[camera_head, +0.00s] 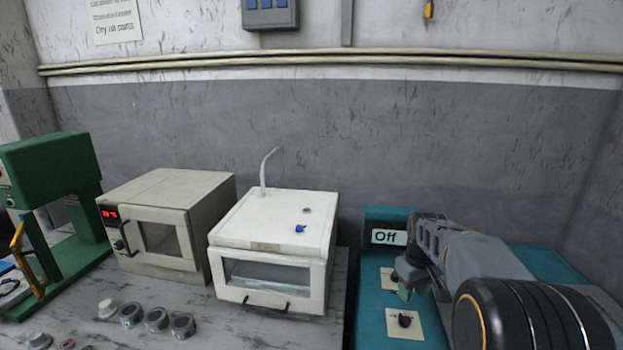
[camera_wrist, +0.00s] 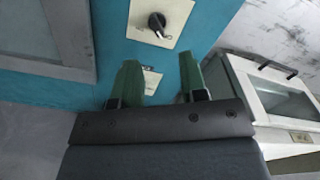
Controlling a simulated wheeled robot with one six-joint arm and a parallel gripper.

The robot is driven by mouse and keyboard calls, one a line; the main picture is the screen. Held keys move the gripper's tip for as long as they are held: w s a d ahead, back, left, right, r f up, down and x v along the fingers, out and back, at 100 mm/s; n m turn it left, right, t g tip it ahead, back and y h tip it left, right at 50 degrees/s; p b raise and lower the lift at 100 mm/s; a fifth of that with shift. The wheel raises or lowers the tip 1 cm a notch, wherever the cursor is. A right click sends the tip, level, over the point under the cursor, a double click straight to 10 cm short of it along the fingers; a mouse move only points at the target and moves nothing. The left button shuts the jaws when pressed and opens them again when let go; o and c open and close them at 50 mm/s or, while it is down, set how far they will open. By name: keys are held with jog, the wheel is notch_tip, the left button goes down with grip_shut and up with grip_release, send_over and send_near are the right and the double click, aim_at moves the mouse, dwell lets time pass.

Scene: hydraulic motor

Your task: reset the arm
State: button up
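My gripper (camera_wrist: 158,80) shows two green fingers standing apart in the wrist view, with nothing held between them. In the head view my gripper (camera_head: 405,287) hangs over the teal machine (camera_head: 376,337) at the right, below its "Off" sign (camera_head: 389,237). My grey arm reaches in from the lower right. A dark knob (camera_head: 404,320) on a cream plate sits just in front of my gripper. The knob also shows in the wrist view (camera_wrist: 157,24), beyond the fingers. A second cream plate is partly hidden behind the gripper.
A white box with a glass front (camera_head: 271,245) stands left of the teal machine. Further left are a beige oven (camera_head: 166,225) and a green press (camera_head: 50,175). Several small round parts (camera_head: 157,319) stand on the bench (camera_head: 225,325). The grey wall is close behind.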

jog(key=s+a+r+m+t, duration=0.1)
jog(key=s+a+t, duration=0.1)
jog(key=s+a, duration=0.3)
jog(key=s+a+m+t, duration=0.1)
jog(key=s+a, duration=0.3)
jog(key=s, duration=0.9)
jog(key=shift+s+a+r+m+t, duration=0.3)
jog(key=shift+a+r+m+t, duration=0.1)
jog(key=shift+m, duration=0.2)
jog(key=shift+s+d+f, duration=0.1)
